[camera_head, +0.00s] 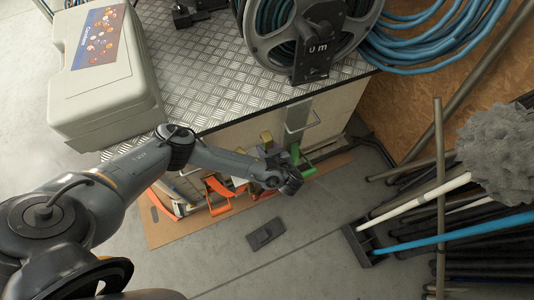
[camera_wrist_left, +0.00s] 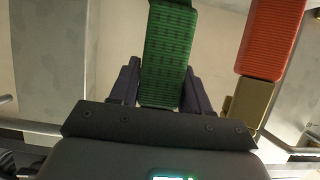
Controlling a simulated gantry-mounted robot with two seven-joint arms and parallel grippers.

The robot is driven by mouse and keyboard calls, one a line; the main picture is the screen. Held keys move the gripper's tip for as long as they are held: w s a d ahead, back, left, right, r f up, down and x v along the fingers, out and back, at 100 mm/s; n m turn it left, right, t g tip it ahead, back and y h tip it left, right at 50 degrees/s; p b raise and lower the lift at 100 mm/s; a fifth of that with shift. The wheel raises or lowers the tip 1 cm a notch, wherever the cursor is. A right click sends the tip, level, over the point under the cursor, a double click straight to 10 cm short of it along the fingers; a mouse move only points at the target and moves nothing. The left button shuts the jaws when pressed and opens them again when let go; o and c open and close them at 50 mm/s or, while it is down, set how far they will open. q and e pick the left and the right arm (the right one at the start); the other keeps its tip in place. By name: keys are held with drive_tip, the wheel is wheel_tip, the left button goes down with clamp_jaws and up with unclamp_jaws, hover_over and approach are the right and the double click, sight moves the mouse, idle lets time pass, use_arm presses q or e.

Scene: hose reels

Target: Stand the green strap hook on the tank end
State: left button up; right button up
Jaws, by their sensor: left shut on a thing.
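The green strap hook (camera_head: 296,154) is in the head view beside the side wall of the metal-topped box. In the left wrist view the green strap (camera_wrist_left: 168,50) is a wide ribbed band running up between the fingers. My left gripper (camera_head: 277,160) is shut on it; its dark fingers also show in the left wrist view (camera_wrist_left: 160,88), one on each side of the strap. The strap's lower end is hidden behind the gripper body. I cannot tell which surface is the tank end. My right gripper is not in view.
Orange straps (camera_head: 218,193) and other parts lie on cardboard (camera_head: 167,232) below the box. An orange strap (camera_wrist_left: 271,38) and tan block (camera_wrist_left: 250,104) are close right of the fingers. A beige case (camera_head: 105,80) and hose reel (camera_head: 312,40) stand on the diamond-plate top (camera_head: 200,70).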

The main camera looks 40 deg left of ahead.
use_arm(q)
wheel_tip(320, 180, down, 4)
drive_tip(key=b, duration=0.2)
drive_tip(key=shift+b, duration=0.3)
drive_tip(key=shift+f, duration=0.2)
drive_tip(key=o, duration=1.2)
drive_tip(key=shift+r, duration=0.15)
